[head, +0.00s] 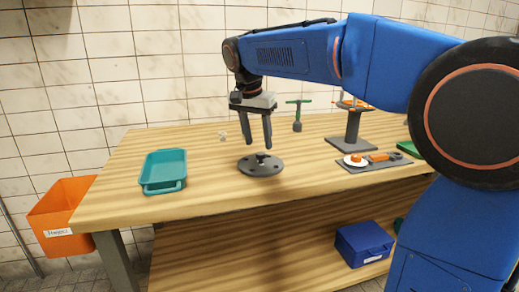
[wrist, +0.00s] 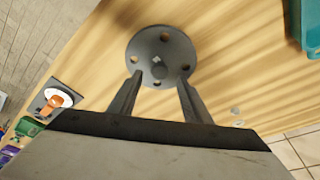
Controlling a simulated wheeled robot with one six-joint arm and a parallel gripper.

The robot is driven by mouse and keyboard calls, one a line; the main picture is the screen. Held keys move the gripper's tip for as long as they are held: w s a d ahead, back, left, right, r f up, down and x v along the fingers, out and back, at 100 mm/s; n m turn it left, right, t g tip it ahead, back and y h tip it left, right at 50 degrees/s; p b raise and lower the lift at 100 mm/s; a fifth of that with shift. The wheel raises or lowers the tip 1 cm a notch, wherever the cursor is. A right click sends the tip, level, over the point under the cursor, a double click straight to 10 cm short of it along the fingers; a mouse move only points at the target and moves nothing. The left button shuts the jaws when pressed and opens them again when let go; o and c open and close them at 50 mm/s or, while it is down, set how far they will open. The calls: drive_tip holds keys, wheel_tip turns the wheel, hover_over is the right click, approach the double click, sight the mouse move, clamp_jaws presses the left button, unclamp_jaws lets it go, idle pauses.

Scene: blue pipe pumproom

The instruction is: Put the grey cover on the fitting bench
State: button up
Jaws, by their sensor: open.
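The grey cover (head: 260,166) is a round dark disc with several holes and a small raised knob in its middle. It lies flat on the wooden bench (head: 210,205). In the wrist view the cover (wrist: 178,45) is at the upper middle, with its knob (wrist: 159,71) between the fingertips as seen from there. My gripper (head: 257,145) is open, pointing down just above the cover, with nothing held. It also shows in the wrist view (wrist: 159,88). I cannot tell whether a fingertip touches the cover.
A teal tray (head: 163,188) stands left of the cover. A green-handled tool (head: 298,115), a grey stand (head: 350,143) and a dark tray (head: 400,160) with orange pieces are to the right. An orange bin (head: 60,205) labelled Inspect hangs at the left end. A blue box (head: 362,246) is below.

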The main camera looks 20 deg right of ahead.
drive_tip(key=v, duration=0.7)
drive_tip(key=s+d+f+n+t, duration=0.1)
drive_tip(key=s+d+f+n, duration=0.2)
drive_tip(key=s+f, duration=0.6)
drive_tip(key=s+d+f+n+y, duration=0.1)
drive_tip(key=s+d+f+n, duration=0.2)
drive_tip(key=s+f, duration=0.6)
drive_tip(key=s+d+f+n+t+y, duration=0.1)
drive_tip(key=s+d+f+n, duration=0.2)
drive_tip(key=s+f, duration=0.6)
drive_tip(key=s, duration=0.3)
drive_tip(key=shift+s+d+t, duration=0.3)
drive_tip(key=shift+s, duration=0.1)
